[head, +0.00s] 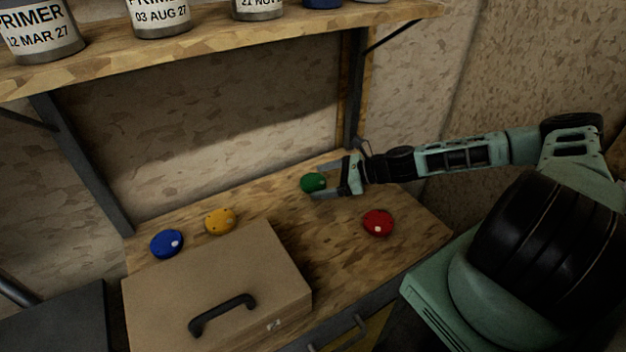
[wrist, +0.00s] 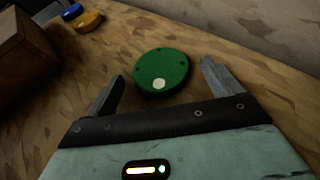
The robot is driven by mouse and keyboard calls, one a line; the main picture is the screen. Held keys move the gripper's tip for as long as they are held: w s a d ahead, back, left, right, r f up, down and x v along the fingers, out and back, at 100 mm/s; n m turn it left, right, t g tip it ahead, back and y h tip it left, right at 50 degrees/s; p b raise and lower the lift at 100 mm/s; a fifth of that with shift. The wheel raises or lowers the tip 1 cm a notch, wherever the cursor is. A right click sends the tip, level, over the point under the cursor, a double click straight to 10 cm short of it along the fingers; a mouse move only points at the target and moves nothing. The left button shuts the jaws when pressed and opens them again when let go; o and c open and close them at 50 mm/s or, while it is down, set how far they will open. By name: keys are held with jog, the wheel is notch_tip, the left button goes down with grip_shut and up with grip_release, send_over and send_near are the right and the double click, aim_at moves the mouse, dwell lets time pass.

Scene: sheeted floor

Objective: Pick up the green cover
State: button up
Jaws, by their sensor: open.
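The green cover (head: 312,183) is a round disc with a pale dot, at the back right of the wooden worktop. In the wrist view the green cover (wrist: 162,70) lies just ahead of my gripper, roughly centred between the fingertips. My gripper (head: 322,182) is open, with one finger on each side of the cover in the head view. In the wrist view my gripper (wrist: 161,72) shows both fingers apart and nothing held. I cannot tell whether a finger touches the cover.
A red disc (head: 378,223) lies in front of my gripper. A yellow disc (head: 221,221) and a blue disc (head: 167,243) lie to the left. A brown case (head: 215,285) with a black handle fills the front left. A shelf (head: 220,50) with tins hangs above.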

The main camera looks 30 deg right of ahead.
jog(key=shift+w+a+f, duration=0.15)
jog(key=shift+a, duration=0.05)
jog(key=c, duration=1.2)
jog(key=shift+r, duration=0.2)
